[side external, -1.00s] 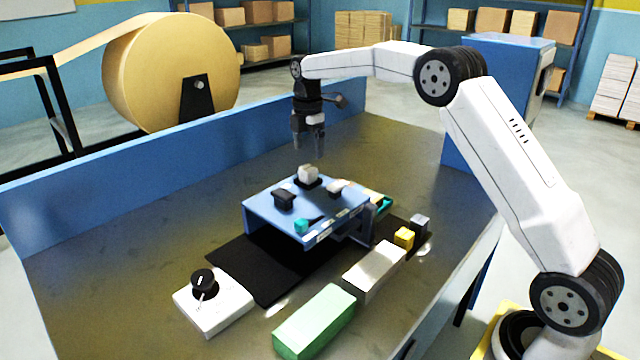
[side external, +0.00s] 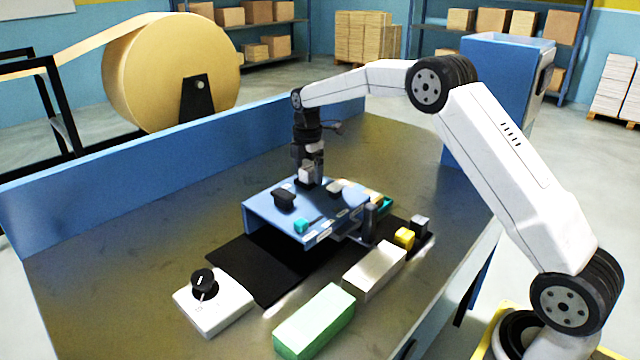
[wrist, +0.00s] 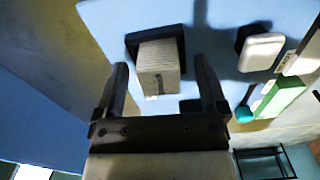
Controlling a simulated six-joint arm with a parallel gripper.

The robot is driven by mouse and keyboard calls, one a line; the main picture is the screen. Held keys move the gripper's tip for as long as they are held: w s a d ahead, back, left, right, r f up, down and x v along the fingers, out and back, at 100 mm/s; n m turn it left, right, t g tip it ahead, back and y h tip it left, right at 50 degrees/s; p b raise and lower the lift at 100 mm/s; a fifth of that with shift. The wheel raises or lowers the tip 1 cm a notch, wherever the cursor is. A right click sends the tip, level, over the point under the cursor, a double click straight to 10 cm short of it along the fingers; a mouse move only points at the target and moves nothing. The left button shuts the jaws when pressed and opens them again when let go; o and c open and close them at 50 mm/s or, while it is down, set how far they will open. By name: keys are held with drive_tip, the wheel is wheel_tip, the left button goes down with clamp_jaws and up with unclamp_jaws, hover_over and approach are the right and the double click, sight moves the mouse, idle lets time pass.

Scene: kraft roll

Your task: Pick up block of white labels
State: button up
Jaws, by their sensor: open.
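The block of white labels (side external: 306,174) sits on a small black base on the blue raised platform (side external: 262,210). In the wrist view the block (wrist: 158,68) shows as a pale layered block, with its black holder (wrist: 133,40) behind it. My gripper (side external: 310,168) is down at the block from above and behind. In the wrist view my gripper (wrist: 160,75) is open, with one finger on each side of the block. Gaps show between the fingers and the block there. The far finger is partly hidden in the side view.
A black item (side external: 284,199) and a white-topped item (side external: 334,187) stand on the platform, with a teal piece (side external: 301,226) at its front. A white dial box (side external: 213,303) stands front left.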

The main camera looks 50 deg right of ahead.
sight(308, 168)
drive_tip(key=shift+c, duration=0.2)
idle(0.3)
clamp_jaws()
drive_tip(key=shift+r, duration=0.1)
drive_tip(key=shift+r, duration=0.5)
wheel_tip(308, 168, up, 2)
drive_tip(key=s+a+r, duration=0.2)
drive_tip(key=s+r, duration=0.7)
drive_tip(key=s, duration=0.4)
drive_tip(key=shift+s+a+r, duration=0.15)
drive_tip(key=shift+s+r, duration=0.25)
